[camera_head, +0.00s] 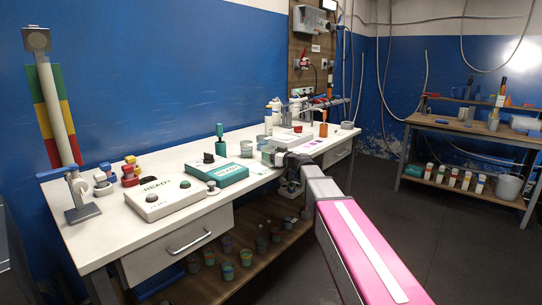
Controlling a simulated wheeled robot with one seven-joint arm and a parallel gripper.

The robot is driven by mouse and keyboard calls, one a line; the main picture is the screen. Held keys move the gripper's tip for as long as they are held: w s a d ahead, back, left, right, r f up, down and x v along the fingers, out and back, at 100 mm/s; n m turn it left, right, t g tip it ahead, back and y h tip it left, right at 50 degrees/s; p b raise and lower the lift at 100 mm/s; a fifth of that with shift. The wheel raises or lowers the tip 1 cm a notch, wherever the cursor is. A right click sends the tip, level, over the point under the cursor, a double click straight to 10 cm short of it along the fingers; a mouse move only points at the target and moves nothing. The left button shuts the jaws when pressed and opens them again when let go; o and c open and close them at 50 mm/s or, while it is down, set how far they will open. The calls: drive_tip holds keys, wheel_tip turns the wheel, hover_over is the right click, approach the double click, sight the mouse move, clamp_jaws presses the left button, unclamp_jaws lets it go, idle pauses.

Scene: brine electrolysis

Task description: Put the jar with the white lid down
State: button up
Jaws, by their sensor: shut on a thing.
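My gripper (279,157) is at the front edge of the white bench, right of the teal box, at the end of my pink and white arm. It is shut on a small pale greenish jar (267,152), which shows just left of the jaws. The jar is partly hidden by my gripper, and its white lid cannot be made out clearly. I cannot tell whether the jar touches the bench top or is held just above it.
Several cups stand on the shelf below. Another bench (470,125) stands at the right.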

drive_tip(key=shift+f, duration=0.15)
drive_tip(key=o, duration=1)
drive_tip(key=shift+o, duration=0.2)
drive_tip(key=shift+s+d, duration=0.2)
drive_tip(key=v, duration=1.1)
drive_tip(key=shift+s+d, duration=0.2)
